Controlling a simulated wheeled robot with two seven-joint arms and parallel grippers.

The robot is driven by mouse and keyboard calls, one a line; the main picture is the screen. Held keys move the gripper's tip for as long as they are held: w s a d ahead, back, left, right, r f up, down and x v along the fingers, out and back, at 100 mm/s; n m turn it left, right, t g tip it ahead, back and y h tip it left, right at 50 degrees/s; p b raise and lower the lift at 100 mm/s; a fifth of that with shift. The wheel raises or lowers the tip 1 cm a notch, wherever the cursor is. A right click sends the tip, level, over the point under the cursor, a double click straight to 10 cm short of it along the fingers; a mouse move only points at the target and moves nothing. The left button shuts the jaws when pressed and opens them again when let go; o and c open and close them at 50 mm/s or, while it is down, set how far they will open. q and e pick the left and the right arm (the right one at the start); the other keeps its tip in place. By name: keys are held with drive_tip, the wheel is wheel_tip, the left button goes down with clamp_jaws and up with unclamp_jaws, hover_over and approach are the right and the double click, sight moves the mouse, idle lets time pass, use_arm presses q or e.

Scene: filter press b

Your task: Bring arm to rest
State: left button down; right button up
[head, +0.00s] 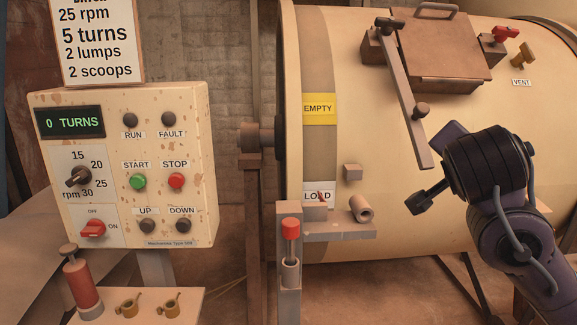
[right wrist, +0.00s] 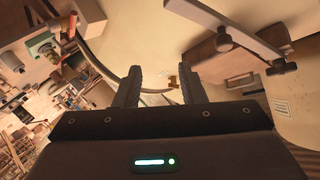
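My right arm comes in from the lower right in the head view, with its dark gripper (head: 418,205) in front of the cream drum (head: 400,235). In the right wrist view, the two fingers of that gripper (right wrist: 160,75) stand apart with nothing between them. The drum surface (right wrist: 140,30) shows beyond the fingertips. I cannot tell the exact gap to the drum. My left arm and gripper are not in view.
A brown hatch (head: 440,45) with a long lever bar (head: 405,95) sits on the drum, above and left of my right arm. A post with a red-topped plunger (head: 290,230) and a ledge (head: 335,230) stand in front of the drum. The control box (head: 190,130) is at left, reading 0 TURNS.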

drive_tip(key=s+a+f+n+g+y, duration=0.1)
drive_tip(key=a+f+n+y, duration=0.15)
drive_tip(key=f, duration=0.55)
drive_tip(key=s+a+f+n+g+y, duration=0.1)
drive_tip(key=a+f+n, duration=0.15)
drive_tip(key=f, duration=0.55)
drive_tip(key=s+a+f+n+g+y, duration=0.1)
drive_tip(key=s+a+f+n+g, duration=0.15)
drive_tip(key=f, duration=0.65)
drive_tip(key=s+a+f+n+g+y, duration=0.1)
drive_tip(key=s+f+n+g+y, duration=0.4)
drive_tip(key=s+f, duration=1.55)
wheel_tip(320, 180, down, 27)
drive_tip(key=n+g+h, duration=0.2)
drive_tip(key=n, duration=0.1)
drive_tip(key=s+d+f, duration=0.3)
drive_tip(key=s+f, duration=1.7)
drive_tip(key=shift+s+f+g+p, duration=0.3)
drive_tip(key=shift+s+f+g, duration=0.05)
drive_tip(key=shift+s+g, duration=0.1)
drive_tip(key=shift+d, duration=0.1)
